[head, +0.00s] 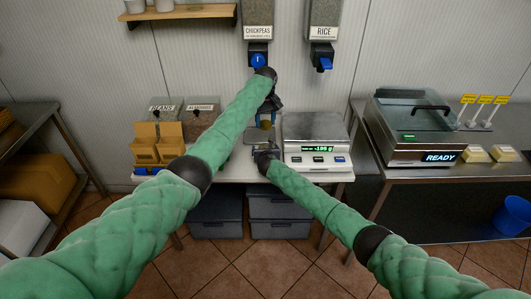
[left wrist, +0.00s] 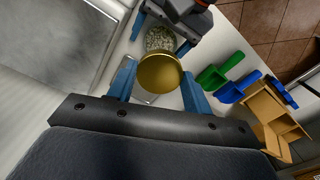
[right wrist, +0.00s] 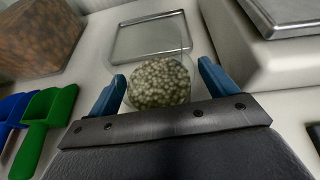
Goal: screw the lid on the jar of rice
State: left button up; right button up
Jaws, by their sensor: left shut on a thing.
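A gold lid (left wrist: 160,73) is between the blue fingers of my left gripper (left wrist: 158,88), which is shut on it. The lid also shows in the head view (head: 265,124), below the left gripper (head: 266,115). The clear jar (right wrist: 160,82), filled with pale round grains, stands on the counter between the fingers of my right gripper (right wrist: 162,85). Those fingers are apart, with a gap at the jar's right side, so the gripper looks open. In the left wrist view the lid overlaps the near part of the jar (left wrist: 160,39); the height between them is unclear.
A scale (head: 316,140) stands right of the jar, and a metal tray (right wrist: 150,38) lies by it. Green (left wrist: 213,76) and blue (left wrist: 232,91) scoops and a wooden holder (head: 157,143) are to the left. Dispensers for chickpeas (head: 258,30) and rice (head: 324,30) hang above.

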jog(key=c, duration=1.3)
pick_arm(q)
send_over(266, 139)
jog(key=shift+s+a+f, duration=0.1)
jog(key=shift+s+f, duration=0.05)
jog(key=shift+f, duration=2.3)
pick_arm(e)
jog(key=shift+c, duration=0.2)
pick_arm(q)
jog(key=shift+f, duration=0.85)
jog(key=shift+f, duration=0.55)
